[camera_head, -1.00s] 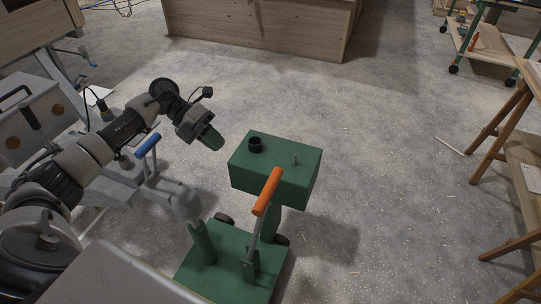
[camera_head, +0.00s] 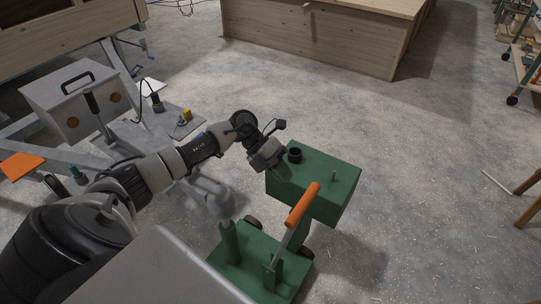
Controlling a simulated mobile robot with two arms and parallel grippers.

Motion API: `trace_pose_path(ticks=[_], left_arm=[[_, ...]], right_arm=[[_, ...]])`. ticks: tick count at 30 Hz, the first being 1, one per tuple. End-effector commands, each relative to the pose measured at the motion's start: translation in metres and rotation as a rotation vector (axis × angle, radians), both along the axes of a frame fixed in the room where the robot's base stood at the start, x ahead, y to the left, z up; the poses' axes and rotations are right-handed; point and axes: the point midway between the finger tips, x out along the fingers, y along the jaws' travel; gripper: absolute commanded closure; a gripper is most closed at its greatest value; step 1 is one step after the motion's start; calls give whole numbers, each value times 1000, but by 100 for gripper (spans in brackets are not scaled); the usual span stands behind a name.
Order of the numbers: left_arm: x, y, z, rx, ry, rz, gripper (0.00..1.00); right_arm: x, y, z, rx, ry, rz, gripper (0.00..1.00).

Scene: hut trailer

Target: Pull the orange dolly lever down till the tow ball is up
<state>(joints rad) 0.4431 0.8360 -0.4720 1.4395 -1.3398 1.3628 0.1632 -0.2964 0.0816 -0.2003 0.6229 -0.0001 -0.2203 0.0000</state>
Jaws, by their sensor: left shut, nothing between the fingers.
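The green dolly (camera_head: 330,184) stands on the floor right of centre. Its lever has an orange grip (camera_head: 303,206) on a grey rod, leaning up and right from a bracket on the green base. A short green post (camera_head: 230,243) rises from the base left of the lever; I cannot make out a separate tow ball on it. The grey rounded trailer coupling (camera_head: 213,192) is behind and above the post, partly hidden by my left arm. My left gripper (camera_head: 281,170) is shut and empty, at the left edge of the dolly's green box, above and left of the orange grip, apart from it.
A grey box with a black handle (camera_head: 72,92) sits on the trailer frame at left. A wooden cabinet (camera_head: 325,35) stands at the back. A wheeled rack (camera_head: 525,60) is at the far right.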

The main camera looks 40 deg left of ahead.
Motion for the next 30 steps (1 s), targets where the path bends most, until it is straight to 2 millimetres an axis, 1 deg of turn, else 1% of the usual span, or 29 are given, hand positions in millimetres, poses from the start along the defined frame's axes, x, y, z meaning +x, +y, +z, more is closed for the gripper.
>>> trace_pose_path(ticks=[1, 3, 6, 9, 12, 25, 28, 30], left_arm=[[0, -9, -5, -3, 2, -1, 100], [1, -21, -6, -2, 0, -2, 100], [2, -34, -9, -1, 0, -1, 100], [2, -41, -11, -1, 1, -1, 100], [2, -45, -13, 1, 0, 0, 100], [3, -48, -13, 5, 0, -1, 100], [3, -54, -13, 20, 0, -2, 100], [4, -63, -13, 40, 0, -2, 100]], right_arm=[[0, 0, 4, 0, 0, 0, 57], [0, 0, 9, 0, 0, 0, 57], [-1, 1, 12, 1, 1, -1, 57], [-2, 1, 14, 2, 2, -1, 57], [-3, 2, 14, 2, 5, -1, 57], [-5, 2, 15, 2, 7, -2, 57], [-5, 2, 18, 3, 7, -2, 57], [-5, 3, 21, 3, 7, -2, 57]])
